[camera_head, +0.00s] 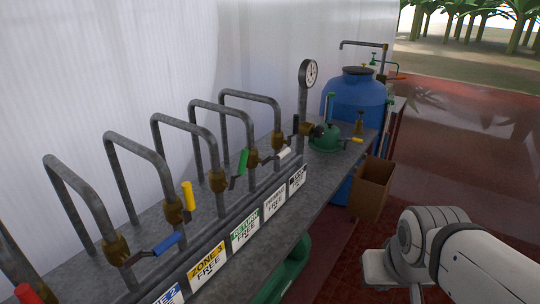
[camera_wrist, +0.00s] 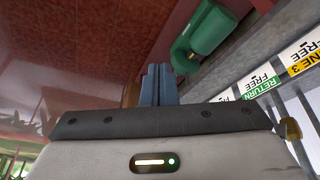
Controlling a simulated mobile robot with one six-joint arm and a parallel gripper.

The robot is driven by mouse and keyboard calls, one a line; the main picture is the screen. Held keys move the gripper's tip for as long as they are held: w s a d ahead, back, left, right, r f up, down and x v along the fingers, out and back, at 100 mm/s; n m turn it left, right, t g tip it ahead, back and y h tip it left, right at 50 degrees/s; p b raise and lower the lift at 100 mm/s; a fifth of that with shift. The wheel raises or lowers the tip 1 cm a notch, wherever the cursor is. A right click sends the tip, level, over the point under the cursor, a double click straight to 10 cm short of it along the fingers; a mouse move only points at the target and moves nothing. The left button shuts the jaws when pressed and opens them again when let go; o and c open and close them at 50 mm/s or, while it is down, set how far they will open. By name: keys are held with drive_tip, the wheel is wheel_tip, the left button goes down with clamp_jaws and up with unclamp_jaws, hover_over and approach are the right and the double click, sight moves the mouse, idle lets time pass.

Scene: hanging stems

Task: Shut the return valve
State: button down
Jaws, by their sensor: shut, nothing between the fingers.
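The return valve is a brass body (camera_head: 218,181) on a grey pipe, with a green lever (camera_head: 243,162) slanting upward to its right. The green RETURN label reading FREE (camera_head: 246,229) is on the bench front; it also shows in the wrist view (camera_wrist: 260,84). My gripper (camera_wrist: 157,70) is shut and empty, its fingers together. In the head view my wrist is at the lower right, off the bench's front side and well apart from the green lever. The lever itself does not show clearly in the wrist view.
Neighbouring valves have a yellow lever (camera_head: 188,196), a blue lever (camera_head: 165,243) and a white lever (camera_head: 284,153). A gauge (camera_head: 309,73), blue tank (camera_head: 358,95) and cardboard box (camera_head: 371,187) stand farther back. A green machine (camera_wrist: 207,35) is below the bench. Red floor is open at right.

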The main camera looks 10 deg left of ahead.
drive_tip(key=w+a+r+n+t+y+b, duration=0.1)
drive_tip(key=w+a+r+n+t+y, duration=0.2)
drive_tip(key=a+n, duration=0.3)
drive_tip(key=w+a+r+n+t+y+b, duration=0.1)
drive_tip(key=w+a+r+n+t+y, duration=0.2)
drive_tip(key=a, duration=1)
drive_tip(key=w+a+r+n+t+y+b, duration=0.2)
drive_tip(key=w+a+n, duration=0.5)
drive_tip(key=a+n, duration=0.2)
drive_tip(key=shift+w+a+r+n+t+y, duration=0.2)
drive_tip(key=shift+w+r+n+t+y, duration=0.15)
drive_tip(key=shift+n, duration=0.65)
drive_tip(key=w+d+p+x, duration=0.1)
drive_tip(key=d+p+x, duration=0.1)
drive_tip(key=x, duration=1)
drive_tip(key=shift+w+f+p, duration=0.45)
drive_tip(key=shift+p, duration=0.2)
